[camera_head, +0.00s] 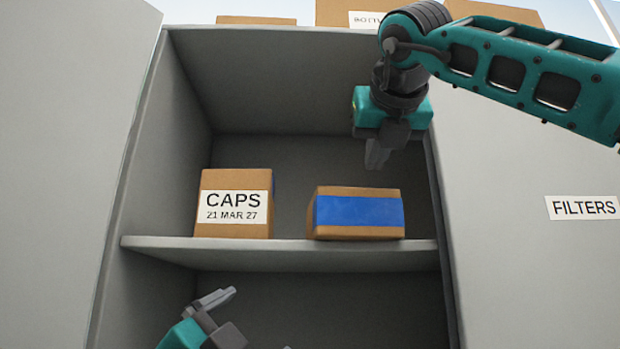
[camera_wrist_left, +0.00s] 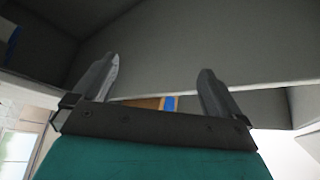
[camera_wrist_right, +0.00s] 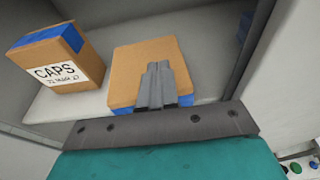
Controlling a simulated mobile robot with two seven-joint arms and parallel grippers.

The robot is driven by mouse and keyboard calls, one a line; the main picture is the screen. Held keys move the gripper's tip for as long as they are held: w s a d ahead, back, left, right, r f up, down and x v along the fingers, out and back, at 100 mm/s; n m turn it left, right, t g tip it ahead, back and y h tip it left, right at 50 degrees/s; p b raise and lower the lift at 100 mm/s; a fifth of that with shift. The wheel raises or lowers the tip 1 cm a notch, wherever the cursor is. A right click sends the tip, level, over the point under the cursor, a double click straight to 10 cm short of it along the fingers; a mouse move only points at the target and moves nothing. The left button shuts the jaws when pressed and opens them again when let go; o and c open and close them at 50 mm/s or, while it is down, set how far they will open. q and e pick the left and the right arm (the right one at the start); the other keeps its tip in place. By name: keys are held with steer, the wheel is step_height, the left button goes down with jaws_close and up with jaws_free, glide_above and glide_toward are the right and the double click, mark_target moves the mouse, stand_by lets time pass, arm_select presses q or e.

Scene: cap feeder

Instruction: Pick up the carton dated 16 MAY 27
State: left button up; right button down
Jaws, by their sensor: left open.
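A carton (camera_head: 234,204) on the left of the shelf reads CAPS 21 MAR 27; it also shows in the right wrist view (camera_wrist_right: 40,47). A second carton (camera_head: 326,192) lies right of it, with a blue band facing front and no date in sight; the right wrist view shows its plain brown top (camera_wrist_right: 128,65). No label reading 16 MAY 27 is visible. My right gripper (camera_head: 376,160) is shut and empty, above the blue-banded carton. My left gripper (camera_head: 258,318) is open and empty, below the shelf; its fingers (camera_wrist_left: 160,68) show in the left wrist view.
The cartons stand on a grey cabinet shelf (camera_head: 285,253) between side walls. More boxes, one with a partly hidden label (camera_head: 362,19), stand on the cabinet top. A panel labelled FILTERS (camera_head: 583,207) is at right. The lower compartment looks empty where visible.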

arm_select(q)
steer(key=s+r+m+h, duration=0.15)
steer(key=s+r, duration=0.35)
steer(key=r, duration=0.7)
steer(key=m+g+y, duration=0.1)
steer(key=m+g, duration=0.4)
steer(key=m, duration=0.4)
glide_toward(356, 211)
steer(key=v, duration=0.4)
steer(key=shift+s+d+f, duration=0.1)
steer(key=shift+f, duration=0.05)
steer(key=shift+n, duration=0.25)
steer(key=x, duration=1.2)
steer(key=shift+c, duration=0.2)
